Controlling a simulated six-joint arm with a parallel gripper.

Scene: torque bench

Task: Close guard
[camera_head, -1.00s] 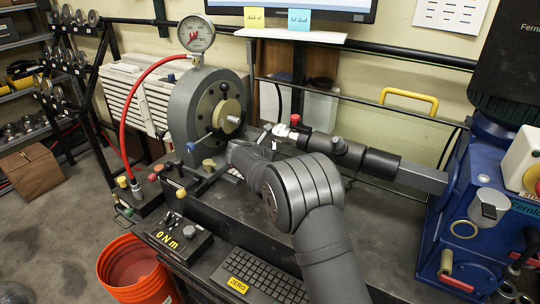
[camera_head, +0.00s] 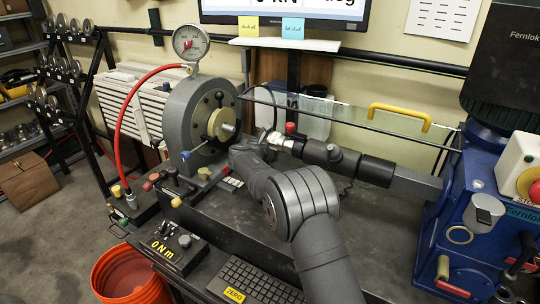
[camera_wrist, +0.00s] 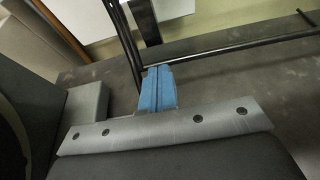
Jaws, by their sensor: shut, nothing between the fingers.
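The guard (camera_head: 340,110) is a clear panel with a dark rail and a yellow handle (camera_head: 399,114). It stands raised behind the test shaft (camera_head: 345,160), leaving the shaft and the grey disc head (camera_head: 192,112) uncovered. My gripper (camera_wrist: 156,88) has blue fingers pressed together with nothing between them. In the wrist view, a dark rod (camera_wrist: 235,50) runs right from beside the fingertips; I cannot tell whether they touch. In the head view my wrist lies in front of the shaft near the disc head, and the fingertips are hidden.
A gauge (camera_head: 190,42) with a red hose (camera_head: 128,130) tops the disc head. The blue machine (camera_head: 470,225) stands at the right. The bench right of my arm is clear.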

